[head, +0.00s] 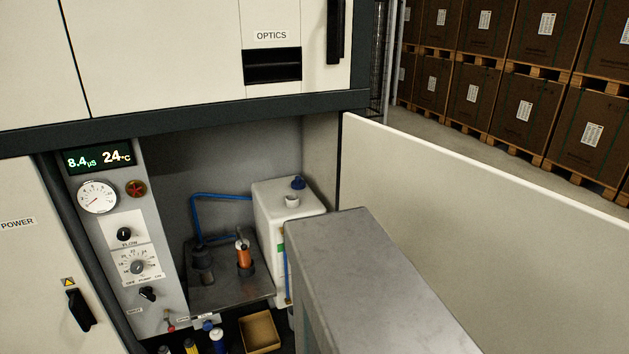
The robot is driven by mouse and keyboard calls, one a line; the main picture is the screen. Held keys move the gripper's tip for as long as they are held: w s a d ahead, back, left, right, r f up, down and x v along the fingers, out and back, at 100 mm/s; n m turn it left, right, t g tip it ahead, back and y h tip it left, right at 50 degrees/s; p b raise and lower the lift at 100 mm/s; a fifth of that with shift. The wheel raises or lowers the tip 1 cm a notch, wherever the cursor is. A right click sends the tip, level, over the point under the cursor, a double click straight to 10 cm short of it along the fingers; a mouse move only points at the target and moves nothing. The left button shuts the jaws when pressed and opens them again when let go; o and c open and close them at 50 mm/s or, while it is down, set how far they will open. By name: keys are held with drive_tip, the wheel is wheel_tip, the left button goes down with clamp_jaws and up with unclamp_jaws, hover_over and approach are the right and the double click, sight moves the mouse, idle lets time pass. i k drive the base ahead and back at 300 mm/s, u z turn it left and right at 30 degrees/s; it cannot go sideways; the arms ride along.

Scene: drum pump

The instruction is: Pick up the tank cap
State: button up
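The white tank (272,222) stands in the right part of the open cabinet bay. A round white neck (291,202) rises from the tank top just in front of the blue cap. I cannot tell at this size whether the cap is screwed on or only resting there. My gripper is not in view.
A grey flat-topped block (375,270) in the foreground hides the tank's lower right. An open white door (500,200) bounds the right side. Left of the tank are a metal tray (230,293), an orange-bodied part (243,257) and blue tubing (220,195). A cardboard box (259,333) sits below.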

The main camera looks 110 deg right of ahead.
sight(297, 183)
drive_tip(key=u, duration=0.3)
drive_tip(key=k, duration=0.45)
drive_tip(key=z, duration=1.9)
drive_tip(key=i, duration=0.95)
drive_tip(key=z, duration=0.15)
drive_tip(key=k, duration=0.5)
